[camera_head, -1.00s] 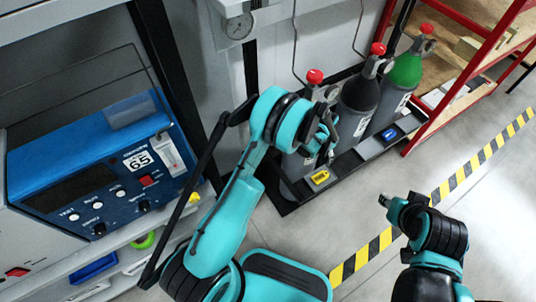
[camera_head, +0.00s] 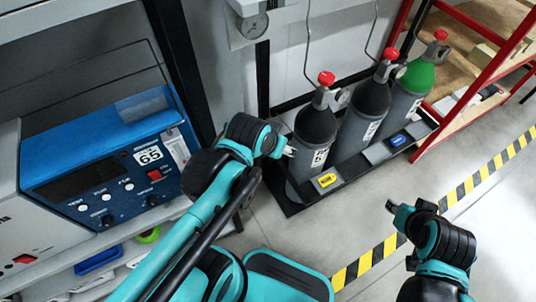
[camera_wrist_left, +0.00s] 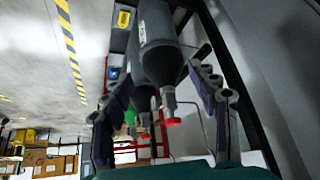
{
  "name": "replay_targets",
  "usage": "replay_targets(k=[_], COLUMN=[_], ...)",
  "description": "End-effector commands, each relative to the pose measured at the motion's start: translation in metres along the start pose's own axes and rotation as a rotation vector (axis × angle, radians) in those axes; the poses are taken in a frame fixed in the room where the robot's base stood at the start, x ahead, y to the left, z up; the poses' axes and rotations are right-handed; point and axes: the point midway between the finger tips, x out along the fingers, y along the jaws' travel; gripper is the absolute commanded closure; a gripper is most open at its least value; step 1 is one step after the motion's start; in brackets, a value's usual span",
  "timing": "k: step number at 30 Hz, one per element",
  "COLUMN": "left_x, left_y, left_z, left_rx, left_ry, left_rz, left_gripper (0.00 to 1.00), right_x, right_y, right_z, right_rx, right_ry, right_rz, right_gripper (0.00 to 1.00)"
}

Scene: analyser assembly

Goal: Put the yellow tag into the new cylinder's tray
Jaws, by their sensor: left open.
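The yellow tag (camera_head: 327,180) lies on a grey plate at the front of the dark cylinder tray (camera_head: 292,208), before the leftmost cylinder. It also shows at the top of the left wrist view (camera_wrist_left: 123,19). The leftmost cylinder (camera_head: 314,140) is grey with a black shoulder and red cap and stands upright in the tray. Which cylinder is the new one I cannot tell. My left gripper (camera_head: 289,151) is open and empty, just left of that cylinder; in the wrist view its fingers (camera_wrist_left: 160,75) are spread. My right gripper (camera_head: 391,207) is right of the tray, its fingers too small to read.
A second black-topped cylinder (camera_head: 367,112) and a green-topped one (camera_head: 411,88) stand to the right. A blue tag (camera_head: 397,140) lies before them. A blue analyser (camera_head: 110,160) is on the left. A red-framed shelf (camera_head: 440,125) stands right; the floor in front is clear.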

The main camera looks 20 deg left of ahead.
Motion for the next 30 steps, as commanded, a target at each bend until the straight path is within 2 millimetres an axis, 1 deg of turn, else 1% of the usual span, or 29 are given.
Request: replay_targets(k=[1, 3, 7, 30], left_x=[-0.005, -0.01, -0.013, -0.014], left_y=[-0.003, -0.005, -0.008, -0.008], left_z=[0.013, 0.023, 0.035, 0.036], left_rx=[-0.017, -0.036, -0.055, -0.058], left_ry=[0.013, 0.03, 0.046, 0.049], left_rz=[-0.007, -0.013, -0.019, -0.02], left_gripper=[0.41, 0.41, 0.41, 0.41], right_x=[0.0, 0.0, 0.0, 0.0], right_y=[0.0, 0.0, 0.0, 0.0], right_z=[0.0, 0.0, 0.0, 0.0], right_rx=[0.0, 0.0, 0.0, 0.0], right_ry=[0.0, 0.0, 0.0, 0.0], right_rz=[0.0, 0.0, 0.0, 0.0], right_gripper=[0.66, 0.66, 0.66, 0.66])
